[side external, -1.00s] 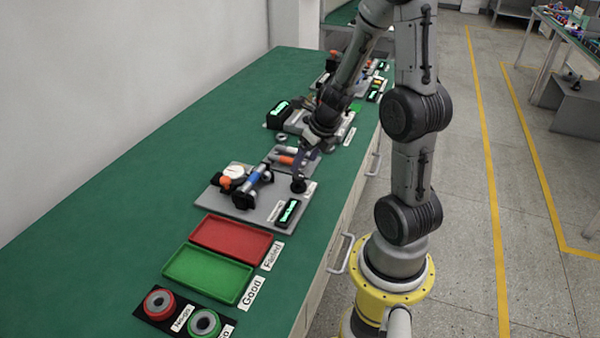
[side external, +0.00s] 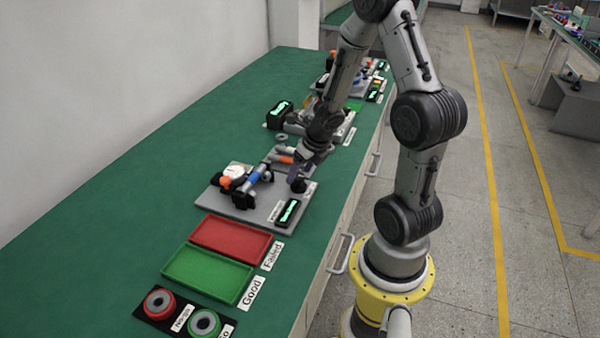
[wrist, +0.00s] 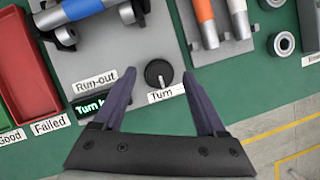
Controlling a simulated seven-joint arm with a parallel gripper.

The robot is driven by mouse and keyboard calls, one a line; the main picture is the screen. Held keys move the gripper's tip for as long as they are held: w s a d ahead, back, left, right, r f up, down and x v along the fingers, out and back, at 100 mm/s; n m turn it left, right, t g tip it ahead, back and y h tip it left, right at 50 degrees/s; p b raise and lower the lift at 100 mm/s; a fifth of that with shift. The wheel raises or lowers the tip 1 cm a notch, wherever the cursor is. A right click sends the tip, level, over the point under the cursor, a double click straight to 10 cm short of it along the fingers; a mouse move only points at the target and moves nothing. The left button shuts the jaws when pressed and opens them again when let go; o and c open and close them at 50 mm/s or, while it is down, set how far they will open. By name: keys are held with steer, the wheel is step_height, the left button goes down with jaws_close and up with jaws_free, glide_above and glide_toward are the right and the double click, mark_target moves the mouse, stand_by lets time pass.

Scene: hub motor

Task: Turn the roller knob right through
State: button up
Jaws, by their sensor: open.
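The roller knob is a black round knob (wrist: 159,73) with a small grey pin, on the grey run-out plate (wrist: 105,58) beside a "Turn" label. My gripper (wrist: 160,72) is open, its two purple fingers pointing toward the knob, with the knob between the fingertips in the wrist view. I cannot tell how high the fingertips are above it. A shaft with a blue band (side external: 253,179) lies on black rollers, next to a white dial gauge (side external: 233,171).
A small green-lit display (side external: 288,211) stands on the plate close to my gripper. A red tray (side external: 205,245) and a green tray (side external: 178,279) lie in front. A grey holder with white and orange-banded shafts (wrist: 205,12) is beside the plate. Bare green table lies left.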

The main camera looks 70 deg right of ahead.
steer(key=shift+w+f, duration=0.1)
steer(key=shift+f, duration=0.25)
steer(key=shift+c, duration=0.3)
jaws_close()
